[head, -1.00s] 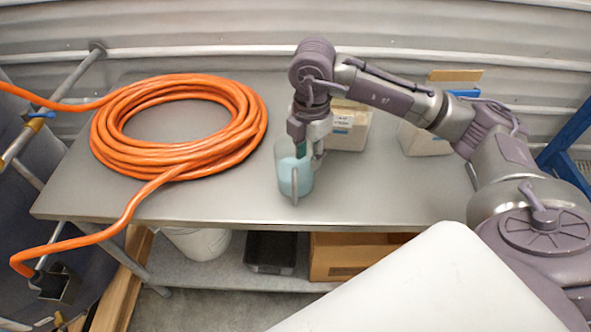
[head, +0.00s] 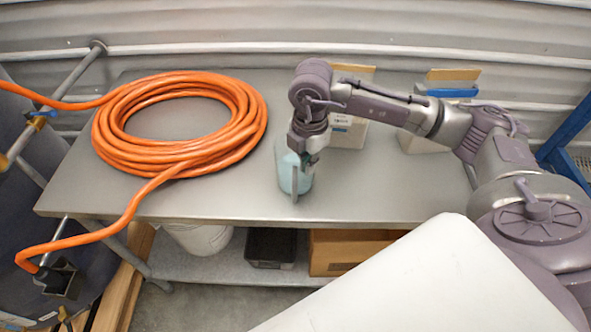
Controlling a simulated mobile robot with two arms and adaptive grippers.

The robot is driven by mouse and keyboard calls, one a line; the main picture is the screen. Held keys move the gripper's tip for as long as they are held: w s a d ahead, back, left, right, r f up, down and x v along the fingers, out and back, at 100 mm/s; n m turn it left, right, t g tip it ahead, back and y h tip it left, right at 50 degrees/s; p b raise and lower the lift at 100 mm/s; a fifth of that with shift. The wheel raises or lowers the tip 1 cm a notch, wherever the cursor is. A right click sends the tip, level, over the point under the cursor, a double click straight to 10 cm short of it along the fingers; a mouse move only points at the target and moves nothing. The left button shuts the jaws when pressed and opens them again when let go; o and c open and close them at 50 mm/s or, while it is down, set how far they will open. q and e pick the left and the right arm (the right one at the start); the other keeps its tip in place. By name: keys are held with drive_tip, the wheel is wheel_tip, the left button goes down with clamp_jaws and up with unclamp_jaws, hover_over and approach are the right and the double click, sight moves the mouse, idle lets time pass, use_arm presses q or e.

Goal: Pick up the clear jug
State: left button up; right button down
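The clear jug (head: 287,177), with a pale blue tint, stands upright on the metal table (head: 375,192) near its front middle. Its handle faces the front edge. My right gripper (head: 304,160) reaches down from above at the jug's rim and covers part of its top. Its fingers overlap the jug in the head view, and I cannot tell whether they grip it or are apart from it. My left gripper is not in view.
A coiled orange hose (head: 225,155) fills the table's left part and hangs over the front. Two pale boxes (head: 350,130) (head: 423,140) stand behind, near the corrugated wall. A white bucket (head: 203,238), dark bin (head: 270,248) and cardboard box (head: 345,250) sit on the lower shelf.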

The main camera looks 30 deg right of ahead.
drive_tip(key=shift+w+r, duration=0.15)
drive_tip(key=shift+r, duration=0.4)
wheel_tip(320, 180, up, 9)
drive_tip(key=shift+b, duration=1.2)
